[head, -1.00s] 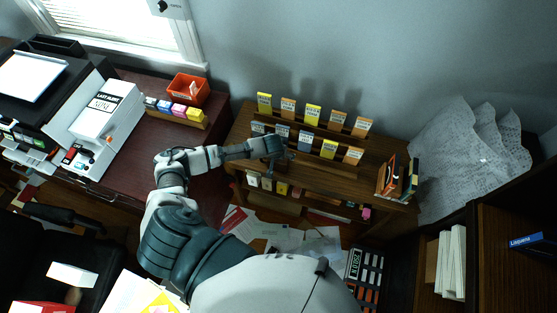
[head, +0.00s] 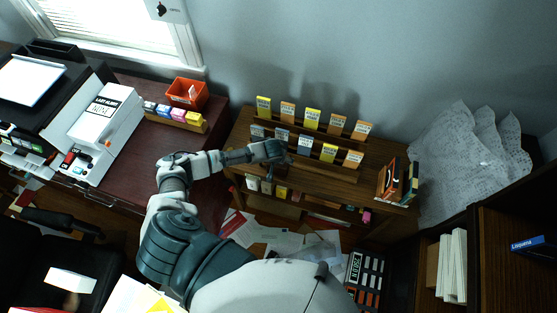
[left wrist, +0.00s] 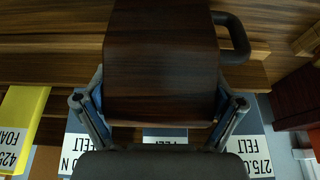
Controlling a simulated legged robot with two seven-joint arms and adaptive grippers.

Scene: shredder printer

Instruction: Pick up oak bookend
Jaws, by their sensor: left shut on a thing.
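In the left wrist view, a dark brown, wood-grained block (left wrist: 160,50), which looks like the oak bookend, fills the space between the fingers. My left gripper (left wrist: 160,100) is shut on it, one finger against each side. A black curved bar (left wrist: 237,40) shows at the block's upper right; I cannot tell whether it belongs to it. In the head view my left gripper (head: 276,153) is at the left end of the tiered wooden rack (head: 328,177), in front of the lower row of sample cards. The block is hard to make out there. My right gripper is not in view.
Several upright sample cards (head: 312,119) stand in two rows close to my gripper. Books (head: 390,180) stand at the rack's right end. An orange bin (head: 188,93) and colored boxes (head: 178,113) sit on the left desk. Papers (head: 287,243) lie on the floor.

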